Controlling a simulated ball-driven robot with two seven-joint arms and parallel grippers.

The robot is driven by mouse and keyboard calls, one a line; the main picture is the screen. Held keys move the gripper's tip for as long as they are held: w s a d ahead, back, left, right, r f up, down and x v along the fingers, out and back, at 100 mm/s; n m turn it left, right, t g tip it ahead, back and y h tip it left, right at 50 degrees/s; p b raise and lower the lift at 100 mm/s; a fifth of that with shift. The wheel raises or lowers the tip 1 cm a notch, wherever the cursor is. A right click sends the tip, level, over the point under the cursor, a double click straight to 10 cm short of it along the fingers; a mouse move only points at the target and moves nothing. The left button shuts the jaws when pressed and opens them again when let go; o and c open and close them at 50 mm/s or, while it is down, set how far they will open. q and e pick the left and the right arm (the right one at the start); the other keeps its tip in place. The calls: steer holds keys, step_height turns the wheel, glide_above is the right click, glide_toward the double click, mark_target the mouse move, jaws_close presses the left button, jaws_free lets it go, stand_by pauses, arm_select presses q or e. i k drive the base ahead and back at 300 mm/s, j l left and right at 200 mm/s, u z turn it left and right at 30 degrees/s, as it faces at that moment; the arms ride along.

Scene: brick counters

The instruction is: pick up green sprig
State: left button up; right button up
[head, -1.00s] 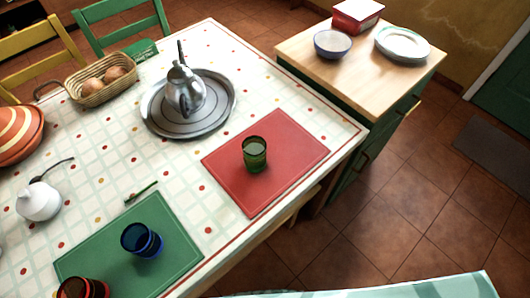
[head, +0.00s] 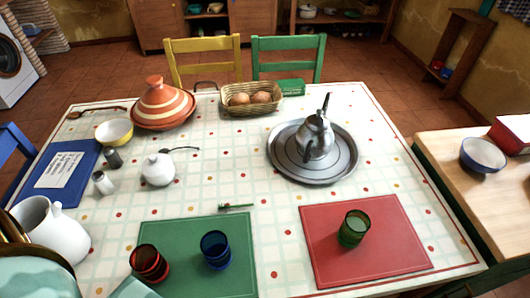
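The green sprig (head: 236,206) is a small thin green stem. It lies flat on the checked tablecloth, just beyond the far edge of the green placemat (head: 180,232), near the middle of the table. It is uncovered, and nothing touches it from above. Neither of my grippers shows in the head view.
A blue cup (head: 215,250) and a red cup (head: 149,263) stand on the green mat, near the sprig. A green cup (head: 354,228) stands on the red mat (head: 400,262). A white sugar bowl (head: 158,170) and a kettle (head: 315,137) on a tray (head: 290,172) stand farther back.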

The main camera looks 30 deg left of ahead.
mark_target(251, 204)
steer(key=u, duration=1.15)
